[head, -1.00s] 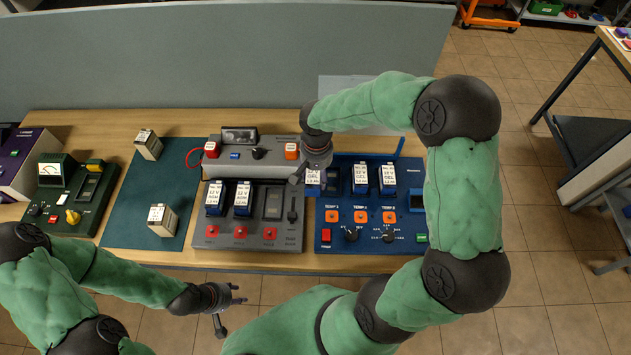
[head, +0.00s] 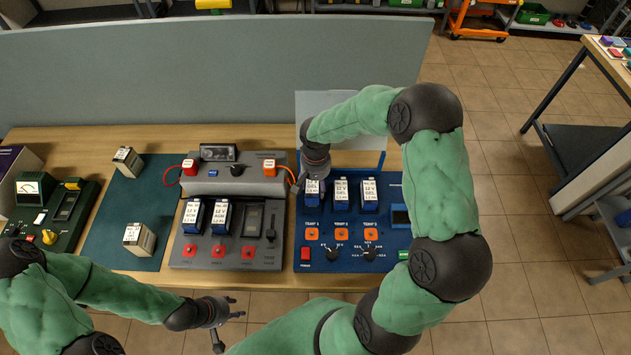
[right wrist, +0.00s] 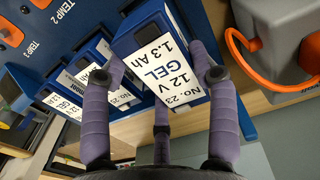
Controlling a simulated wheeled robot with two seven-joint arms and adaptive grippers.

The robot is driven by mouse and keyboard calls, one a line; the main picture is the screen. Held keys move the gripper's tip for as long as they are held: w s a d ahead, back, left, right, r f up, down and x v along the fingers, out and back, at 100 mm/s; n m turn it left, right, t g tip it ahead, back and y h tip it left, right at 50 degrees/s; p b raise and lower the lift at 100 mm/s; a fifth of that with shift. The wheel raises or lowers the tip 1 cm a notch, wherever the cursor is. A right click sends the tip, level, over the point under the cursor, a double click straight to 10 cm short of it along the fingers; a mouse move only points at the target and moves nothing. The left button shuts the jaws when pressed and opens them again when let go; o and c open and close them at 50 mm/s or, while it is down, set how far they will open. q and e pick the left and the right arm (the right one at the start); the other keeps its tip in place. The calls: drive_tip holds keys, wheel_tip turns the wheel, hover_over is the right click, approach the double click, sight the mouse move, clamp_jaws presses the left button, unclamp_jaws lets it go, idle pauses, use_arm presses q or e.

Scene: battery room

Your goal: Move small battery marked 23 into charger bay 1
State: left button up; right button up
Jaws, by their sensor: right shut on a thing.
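Battery 23 (right wrist: 165,75), a blue block with a white label reading "No. 23 12 V GEL 1.3 Ah", is held in my right gripper (right wrist: 165,82). In the head view, the battery (head: 313,190) is partly hidden under my right gripper (head: 315,172). It is in line with the TEMP 1 position of the blue charger (head: 345,262), left of two similar batteries (head: 341,190) (head: 369,190). I cannot tell whether it is seated or just above the bay. My left gripper (head: 230,322) is open and empty before the table's front edge.
A grey unit (head: 225,258) with two blue-sided batteries and a clear cover raised behind the blue charger (head: 375,105) stand close by. Two pale batteries (head: 127,160) (head: 139,238) stand on a green mat (head: 105,220). A grey partition (head: 200,75) stands behind the table.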

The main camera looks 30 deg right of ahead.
sight(315, 190)
drive_tip(key=shift+w+f+b, duration=0.1)
drive_tip(key=shift+f+b, duration=0.5)
drive_tip(key=shift+f, duration=0.65)
drive_tip(key=shift+b, duration=0.3)
idle(0.5)
drive_tip(key=shift+f+b, duration=0.55)
drive_tip(key=shift+f, duration=0.05)
idle(0.4)
drive_tip(key=o, duration=1.4)
drive_tip(key=shift+r+p, duration=3.45)
drive_tip(key=shift+r, duration=2.1)
